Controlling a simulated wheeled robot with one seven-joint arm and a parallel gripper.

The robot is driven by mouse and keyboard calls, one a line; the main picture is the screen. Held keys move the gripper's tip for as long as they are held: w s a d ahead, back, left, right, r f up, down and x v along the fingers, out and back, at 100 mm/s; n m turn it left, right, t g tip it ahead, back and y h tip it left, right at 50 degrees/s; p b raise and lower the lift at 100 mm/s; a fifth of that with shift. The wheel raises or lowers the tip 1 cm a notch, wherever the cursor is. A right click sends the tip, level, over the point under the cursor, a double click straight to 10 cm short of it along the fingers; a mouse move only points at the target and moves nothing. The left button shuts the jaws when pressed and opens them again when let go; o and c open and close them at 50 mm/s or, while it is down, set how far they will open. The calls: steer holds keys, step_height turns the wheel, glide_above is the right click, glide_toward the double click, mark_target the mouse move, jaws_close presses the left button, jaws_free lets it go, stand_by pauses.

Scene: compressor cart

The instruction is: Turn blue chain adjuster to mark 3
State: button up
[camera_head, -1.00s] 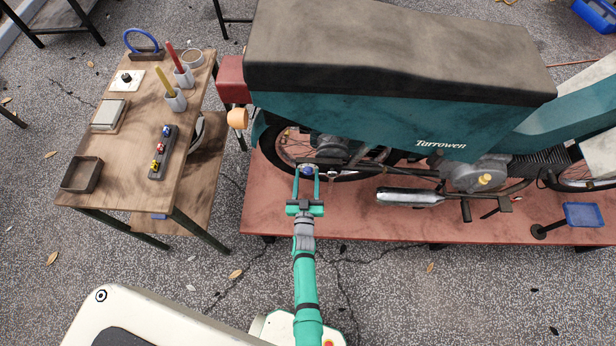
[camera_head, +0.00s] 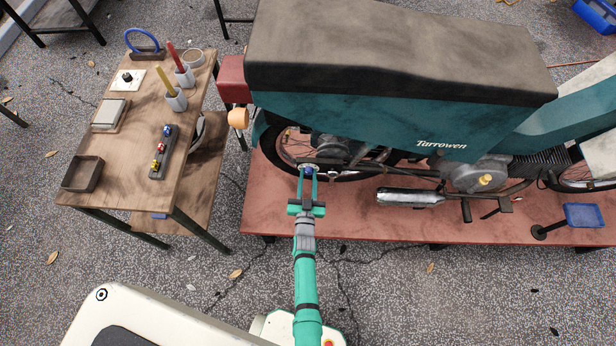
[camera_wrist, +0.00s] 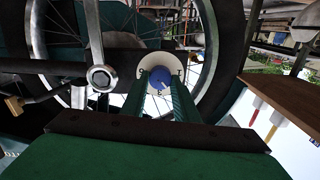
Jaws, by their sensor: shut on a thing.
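The blue chain adjuster (camera_wrist: 159,77) is a round blue knob on a pale round plate (camera_wrist: 170,62) at the rear wheel hub, seen in the wrist view. A light pointer line shows on its face; the mark numbers are too small to read. My gripper (camera_wrist: 159,88) is shut on the knob, one finger on each side. In the head view my gripper (camera_head: 309,172) reaches to the hub of the teal motorcycle (camera_head: 380,130), and the knob shows only as a small blue spot between the fingertips.
A silver axle nut (camera_wrist: 101,78) sits left of the knob in the wrist view. The motorcycle stands on a red platform (camera_head: 340,225). A wooden table (camera_head: 130,190) with cups and small coloured parts stands at the left. Floor between is clear.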

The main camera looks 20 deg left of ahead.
steer(key=m, duration=0.3)
steer(key=shift+w+m, duration=0.15)
steer(key=shift+m, duration=0.15)
steer(key=shift+d+m, duration=0.2)
steer(key=shift+m, duration=1.6)
steer(key=shift+a+m, duration=0.1)
steer(key=shift+m, duration=0.2)
steer(key=o, duration=1.1)
steer(key=shift+c, duration=0.2)
